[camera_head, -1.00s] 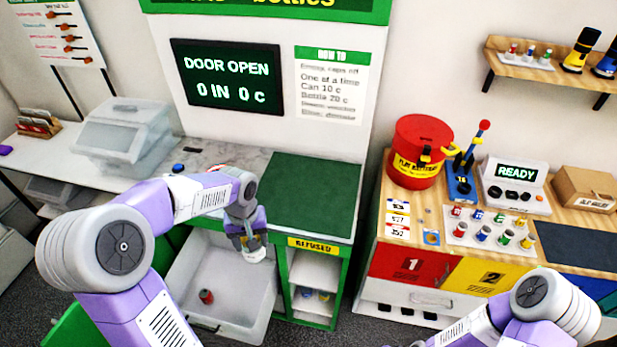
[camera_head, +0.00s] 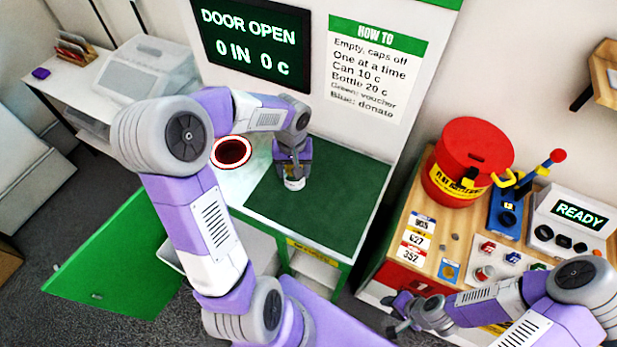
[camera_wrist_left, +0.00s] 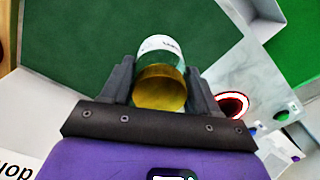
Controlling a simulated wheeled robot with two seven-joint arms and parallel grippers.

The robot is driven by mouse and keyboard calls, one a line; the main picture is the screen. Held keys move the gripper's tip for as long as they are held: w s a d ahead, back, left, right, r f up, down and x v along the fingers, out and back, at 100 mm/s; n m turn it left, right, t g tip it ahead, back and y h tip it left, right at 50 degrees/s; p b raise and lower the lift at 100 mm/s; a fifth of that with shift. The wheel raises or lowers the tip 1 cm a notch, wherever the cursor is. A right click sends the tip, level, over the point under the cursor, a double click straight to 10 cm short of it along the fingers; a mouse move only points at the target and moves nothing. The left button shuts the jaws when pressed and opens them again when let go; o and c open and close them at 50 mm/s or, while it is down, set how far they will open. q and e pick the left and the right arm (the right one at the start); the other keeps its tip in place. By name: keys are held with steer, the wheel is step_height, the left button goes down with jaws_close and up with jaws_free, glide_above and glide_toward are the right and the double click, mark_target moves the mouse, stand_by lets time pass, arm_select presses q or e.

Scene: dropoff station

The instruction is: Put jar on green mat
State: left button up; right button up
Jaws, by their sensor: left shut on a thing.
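The jar (camera_wrist_left: 160,82) is a small clear glass one with a white label and a golden-brown end, held between the two dark fingers of my left gripper (camera_wrist_left: 160,85). In the head view my left gripper (camera_head: 294,168) points down with the jar (camera_head: 295,184) below it, over the left part of the green mat (camera_head: 335,205). The mat also fills the upper part of the left wrist view (camera_wrist_left: 85,45). I cannot tell whether the jar touches the mat. My right gripper (camera_head: 397,315) is low at the front of the wooden counter; its finger gap is unclear.
A red-rimmed round opening (camera_head: 231,152) lies in the pale counter left of the mat. A red drum (camera_head: 466,165) and a blue lever device (camera_head: 507,212) stand on the wooden counter (camera_head: 432,262) at right. Most of the mat is bare.

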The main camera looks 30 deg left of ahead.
mark_target(295, 183)
arm_select(q)
step_height(295, 183, down, 6)
steer(key=shift+f, duration=0.25)
steer(key=shift+w+f, duration=0.1)
steer(key=shift+f, duration=0.15)
steer(key=shift+f+b, duration=0.15)
steer(key=shift+b, duration=0.15)
steer(key=o, duration=1.1)
steer(key=shift+o, duration=0.2)
